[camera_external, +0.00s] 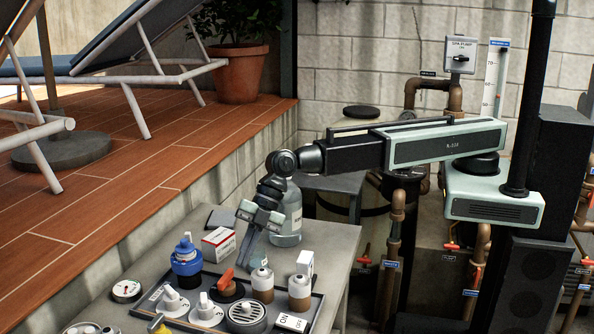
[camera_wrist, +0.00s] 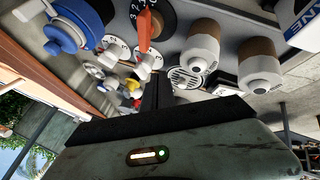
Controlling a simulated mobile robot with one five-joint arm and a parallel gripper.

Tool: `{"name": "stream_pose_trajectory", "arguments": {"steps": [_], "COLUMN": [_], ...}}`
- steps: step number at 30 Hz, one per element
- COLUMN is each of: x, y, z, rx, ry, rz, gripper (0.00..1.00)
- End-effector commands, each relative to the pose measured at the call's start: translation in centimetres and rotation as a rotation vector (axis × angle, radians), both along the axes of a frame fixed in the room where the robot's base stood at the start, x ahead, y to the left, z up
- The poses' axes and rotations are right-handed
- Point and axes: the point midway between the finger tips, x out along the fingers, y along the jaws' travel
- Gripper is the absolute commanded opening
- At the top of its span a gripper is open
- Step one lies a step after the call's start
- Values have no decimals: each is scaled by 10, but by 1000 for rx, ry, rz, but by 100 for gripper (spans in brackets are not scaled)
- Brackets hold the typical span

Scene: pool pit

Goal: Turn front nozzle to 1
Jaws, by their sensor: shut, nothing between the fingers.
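Two white nozzle dials with raised grips stand on the tray, one on the left (camera_external: 173,302) and one to its right (camera_external: 207,313). The wrist view shows two white dials with dark numbers, one (camera_wrist: 115,42) beside the other (camera_wrist: 148,62). I cannot tell for sure which is the front nozzle, nor read its setting. My gripper (camera_external: 246,254) is shut and empty, pointing down above the rear of the tray, apart from the dials. Its dark fingers (camera_wrist: 157,82) show in the wrist view.
The dark tray (camera_external: 318,312) also holds an orange-handled dial (camera_external: 226,284), a blue-capped fitting (camera_external: 186,258), brown-and-white bottles (camera_external: 262,284) and a round grille (camera_external: 246,316). A large clear bottle (camera_external: 288,214) and a red-white box (camera_external: 219,243) stand behind on the grey table (camera_external: 328,215).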

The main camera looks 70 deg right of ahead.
Motion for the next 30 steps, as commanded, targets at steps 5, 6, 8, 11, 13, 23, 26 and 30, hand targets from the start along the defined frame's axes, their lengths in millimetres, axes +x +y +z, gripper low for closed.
{"name": "stream_pose_trajectory", "arguments": {"steps": [5, 6, 8, 11, 13, 23, 26, 30], "x": [10, 12, 14, 26, 38, 50, 50, 51], "y": [23, 28, 36, 48, 54, 61, 61, 61], "z": [-41, -48, -58, -62, -58, -58, -58, -58], "rx": [-1, -1, -1, -1, -1, -1, -1, 0], "ry": [-1, -1, 0, 0, 0, 0, 0, 0], "rz": [3, 3, 2, 0, 0, 1, 1, 9], "gripper": [0, 0, 0, 0, 0, 0, 0, 0]}}
